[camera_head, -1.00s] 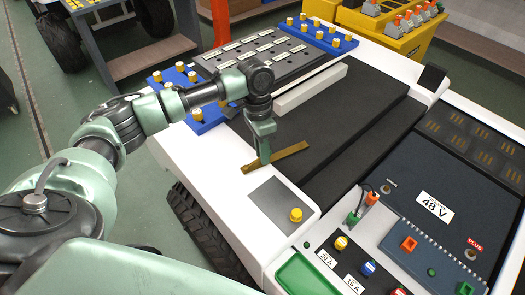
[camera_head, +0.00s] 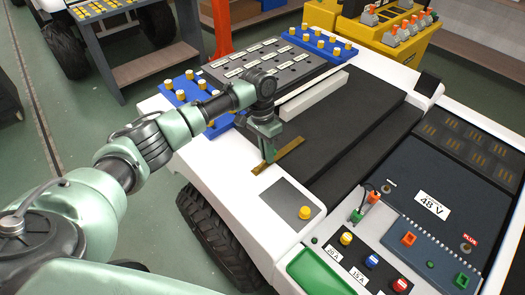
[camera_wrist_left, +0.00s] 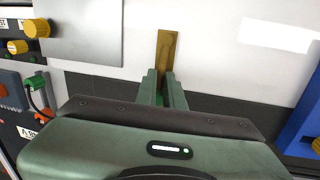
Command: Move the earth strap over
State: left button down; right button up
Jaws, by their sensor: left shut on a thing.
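The earth strap, a flat brass-coloured strip (camera_head: 290,147), is at the left side of the white cart, between the white edge and the black deck. My left gripper (camera_head: 268,156) points down and is shut on the strap. The strap sticks out beyond the fingers. In the left wrist view, the strap (camera_wrist_left: 167,48) shows ahead of the fingertips (camera_wrist_left: 164,76), over the white surface; its rest is hidden by the gripper. I cannot tell whether the strap touches the cart. My right gripper is not in view.
A grey plate (camera_head: 282,201) with a yellow knob (camera_head: 305,213) is in front of the strap. Behind the gripper are a blue block with yellow knobs (camera_head: 178,84) and a labelled grey panel (camera_head: 262,60).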

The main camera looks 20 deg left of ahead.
pick_arm(q)
jog(key=shift+w+d+r, duration=0.15)
jog(key=shift+w+r, duration=0.1)
jog(key=shift+w, duration=0.1)
jog(key=c, duration=1.5)
grip_release()
jog(key=shift+w, duration=0.1)
jog(key=shift+o, duration=0.2)
jog(key=shift+w+d+f, duration=0.15)
jog(key=shift+f, duration=0.1)
jog(key=shift+r, duration=0.2)
notch_tip(320, 180, up, 7)
jog(key=a+b, duration=0.1)
jog(key=shift+w+r, duration=0.15)
jog(key=shift+w, duration=0.15)
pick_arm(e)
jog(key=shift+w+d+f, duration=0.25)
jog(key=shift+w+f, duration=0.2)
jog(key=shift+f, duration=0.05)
pick_arm(q)
jog(key=shift+a, duration=0.1)
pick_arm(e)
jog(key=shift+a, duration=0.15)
